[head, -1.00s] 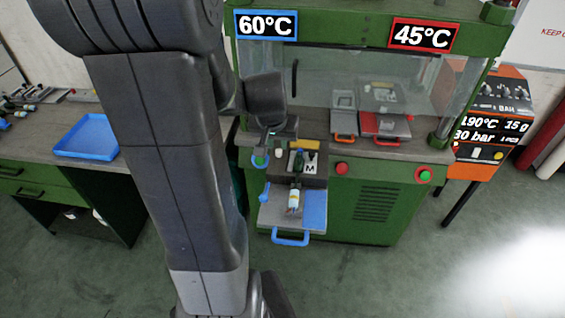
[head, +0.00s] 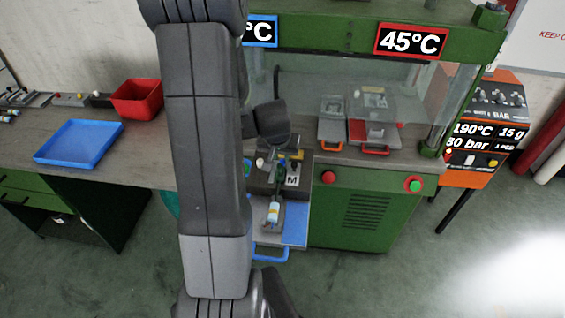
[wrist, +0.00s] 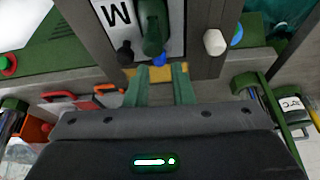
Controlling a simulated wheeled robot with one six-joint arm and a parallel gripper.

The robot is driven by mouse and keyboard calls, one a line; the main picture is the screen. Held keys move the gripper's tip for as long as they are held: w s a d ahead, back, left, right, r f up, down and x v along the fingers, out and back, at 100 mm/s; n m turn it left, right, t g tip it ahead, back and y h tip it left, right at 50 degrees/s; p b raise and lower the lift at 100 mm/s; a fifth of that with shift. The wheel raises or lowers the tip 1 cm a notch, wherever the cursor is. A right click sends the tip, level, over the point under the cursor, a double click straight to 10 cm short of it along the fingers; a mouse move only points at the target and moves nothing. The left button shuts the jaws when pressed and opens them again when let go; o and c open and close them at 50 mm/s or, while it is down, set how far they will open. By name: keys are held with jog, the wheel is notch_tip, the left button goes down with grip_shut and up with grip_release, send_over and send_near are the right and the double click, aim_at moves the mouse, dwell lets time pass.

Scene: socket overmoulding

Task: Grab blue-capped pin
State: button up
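A small blue cap (wrist: 159,60) shows in the wrist view at the edge of the fixture marked M, below a green part (wrist: 152,25); the body of its pin is hidden. My gripper (wrist: 160,69) has two green fingers standing apart, and the blue cap shows beyond the gap between their tips. Nothing is seen held between them. A black knob (wrist: 125,52) and a white knob (wrist: 214,41) lie to either side of the cap. In the head view the M plate (head: 293,178) is near my wrist, and the blue cap cannot be made out clearly.
The green press stands behind, with a 45°C sign (head: 408,41) and a red-handled mould (head: 374,133). A blue tray (head: 78,143) and red bin (head: 136,98) are on the left bench.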

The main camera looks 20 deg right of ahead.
aim_at(283, 160)
jog(key=shift+x, duration=1.95)
jog(key=shift+s, duration=0.1)
grip_shut()
jog(key=shift+r, duration=0.15)
